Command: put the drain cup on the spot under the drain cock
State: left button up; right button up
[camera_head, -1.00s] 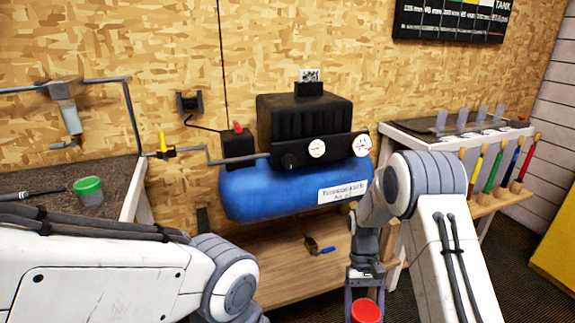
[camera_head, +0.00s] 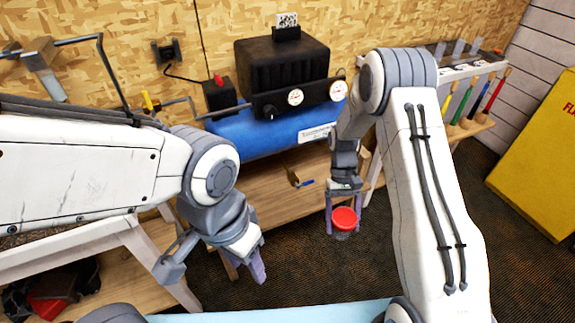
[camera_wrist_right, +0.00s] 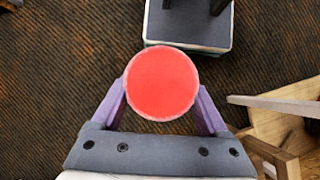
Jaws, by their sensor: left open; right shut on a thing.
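A cup with a red top (camera_head: 343,219) and a greyish see-through side is held upright in my right gripper (camera_head: 343,212), in mid-air over the floor in front of the compressor bench. In the right wrist view the round red top (camera_wrist_right: 162,83) sits between the two purple fingers. I take it as the drain cup. The drain cock (camera_head: 292,178), brass with a blue handle, is below the blue tank (camera_head: 262,134), left of and beyond the cup. I cannot make out a marked spot beneath it. My left gripper (camera_head: 213,268) is open and empty at lower left.
The wooden bench shelf (camera_head: 265,205) under the tank looks clear around the drain cock. A tool rack with coloured handles (camera_head: 477,98) and a yellow cabinet (camera_head: 545,155) are at right. Carpeted floor is open between.

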aim_at(292, 206)
jog(key=z, duration=1.95)
jog(key=i, duration=1.5)
jog(key=u, duration=3.1)
jog(key=i, duration=0.5)
jog(key=u, duration=0.05)
